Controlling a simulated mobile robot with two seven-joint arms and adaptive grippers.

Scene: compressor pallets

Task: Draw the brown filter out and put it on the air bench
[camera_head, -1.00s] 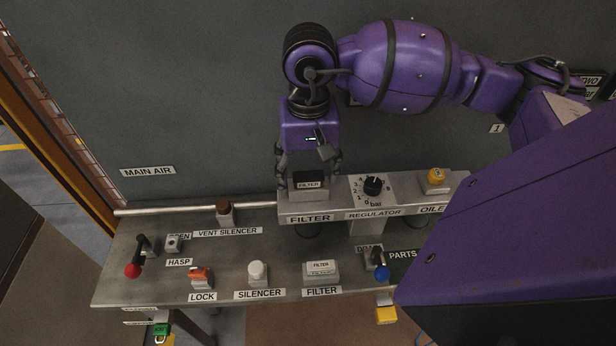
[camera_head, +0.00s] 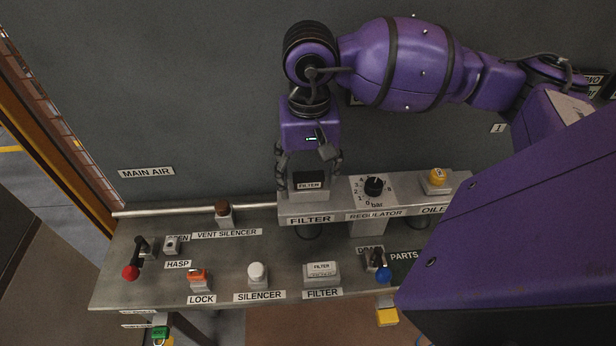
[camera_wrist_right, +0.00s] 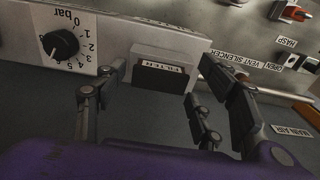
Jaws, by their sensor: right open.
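The brown filter (camera_head: 309,178), a very dark block with a FILTER label, sits in the grey filter housing (camera_head: 296,209) on the raised unit at the back of the bench. It also shows in the right wrist view (camera_wrist_right: 160,79). My right gripper (camera_head: 309,172) points down over it, open, with its fingers on either side; the wrist view shows the fingers (camera_wrist_right: 155,84) apart, and I cannot tell whether they touch it. The grey air bench (camera_head: 228,271) spreads out in front. My left gripper is not in view.
Right of the filter are the regulator knob (camera_head: 373,187) and the yellow-topped oiler (camera_head: 437,179). A pale filter block (camera_head: 321,271), white silencer (camera_head: 257,272), orange lock (camera_head: 198,279), vent silencer (camera_head: 222,211) and red-tipped lever (camera_head: 131,271) stand on the bench. Bare surface lies between them.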

